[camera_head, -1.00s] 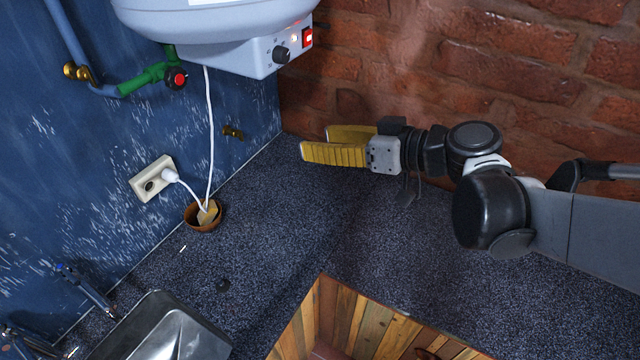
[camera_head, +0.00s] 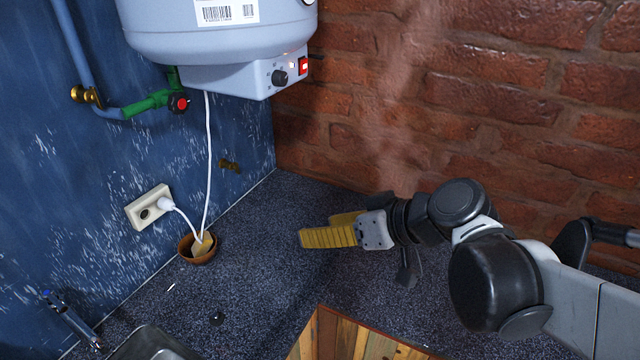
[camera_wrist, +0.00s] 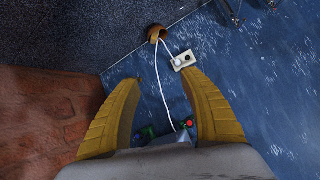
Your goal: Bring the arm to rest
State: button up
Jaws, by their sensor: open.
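My gripper (camera_head: 328,228) has two yellow ribbed fingers and shows in the middle of the head view, above the dark speckled counter (camera_head: 262,262). In the wrist view my gripper (camera_wrist: 162,88) has its fingers spread apart with nothing between them but the view of the blue wall and the white cord. It is open and empty. My arm reaches in from the right, in front of the brick wall. The gripper is to the right of the small brown bowl and below the water heater, apart from both.
A white water heater (camera_head: 218,38) hangs at the upper left, with a cord down to the socket (camera_head: 149,207). A brown bowl (camera_head: 197,257) holding a light piece stands on the counter. A sink (camera_head: 152,345) is at the lower left. The brick wall (camera_head: 455,95) stands behind my arm.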

jog(key=s+d+f+m+h+b, duration=0.3)
jog(key=s+d+f+h+b, duration=0.1)
jog(key=d+f+b, duration=0.3)
jog(key=s+d+f+m+h+b, duration=0.4)
jog(key=d+f+b, duration=0.3)
jog(key=d+f, duration=0.3)
notch_tip(320, 180, down, 2)
jog(key=shift+s+d+f+t+h+b, duration=0.2)
jog(key=shift+s+d+t+h+b, duration=0.2)
jog(key=shift+s+h, duration=0.25)
